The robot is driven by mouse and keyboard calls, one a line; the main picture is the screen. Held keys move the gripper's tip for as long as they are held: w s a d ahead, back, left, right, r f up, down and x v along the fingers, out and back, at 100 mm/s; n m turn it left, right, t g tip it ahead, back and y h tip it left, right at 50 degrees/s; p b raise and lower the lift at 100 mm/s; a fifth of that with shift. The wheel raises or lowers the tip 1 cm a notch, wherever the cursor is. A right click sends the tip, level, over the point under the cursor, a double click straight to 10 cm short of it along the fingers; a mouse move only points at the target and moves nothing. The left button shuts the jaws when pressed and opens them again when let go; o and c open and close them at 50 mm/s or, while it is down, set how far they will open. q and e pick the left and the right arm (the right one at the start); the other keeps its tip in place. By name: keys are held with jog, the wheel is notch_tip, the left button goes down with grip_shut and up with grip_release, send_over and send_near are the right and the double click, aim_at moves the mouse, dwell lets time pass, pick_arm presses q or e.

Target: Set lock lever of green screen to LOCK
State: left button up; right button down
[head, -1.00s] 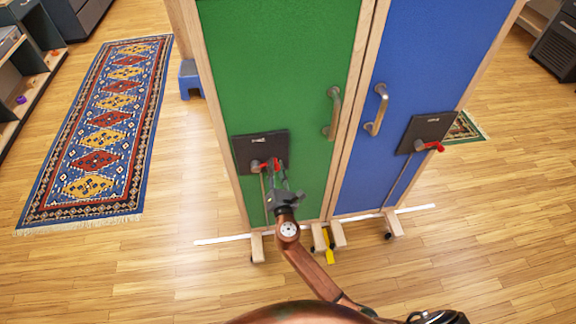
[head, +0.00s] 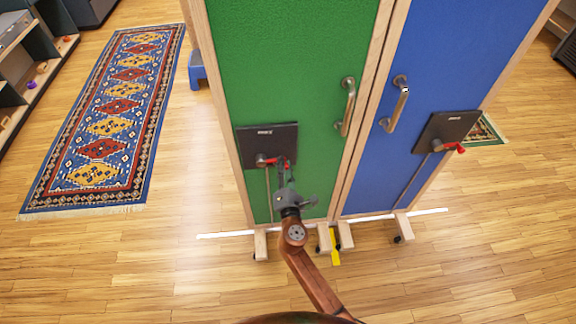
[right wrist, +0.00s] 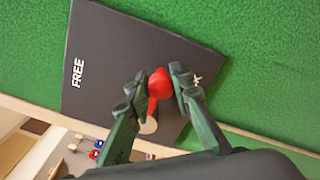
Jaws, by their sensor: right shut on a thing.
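The green screen (head: 290,75) stands at the centre of the head view. A dark plate (head: 268,140) low on it carries the red lock lever (head: 271,161), which points right from a grey pivot. My right gripper (head: 284,167) is shut on the lever's red end. In the right wrist view the lever's red knob (right wrist: 159,82) sits between both fingers. The dark plate (right wrist: 115,55) there reads FREE at its left; the marking near the right finger is mostly hidden. My left gripper is not in view.
A blue screen (head: 450,55) with its own plate and red lever (head: 452,147) stands close on the right. Metal handles (head: 346,105) stick out from both screens. Wooden feet (head: 260,244) rest on the floor.

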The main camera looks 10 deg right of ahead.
jog(key=shift+f, duration=0.45)
jog(key=c, duration=2.1)
grip_release()
jog(key=o, duration=0.4)
jog(key=shift+r, duration=0.1)
jog(key=shift+c, duration=0.2)
jog(key=shift+r, duration=0.1)
jog(key=shift+s, duration=0.1)
jog(key=s, duration=1.1)
jog(key=shift+s, duration=0.35)
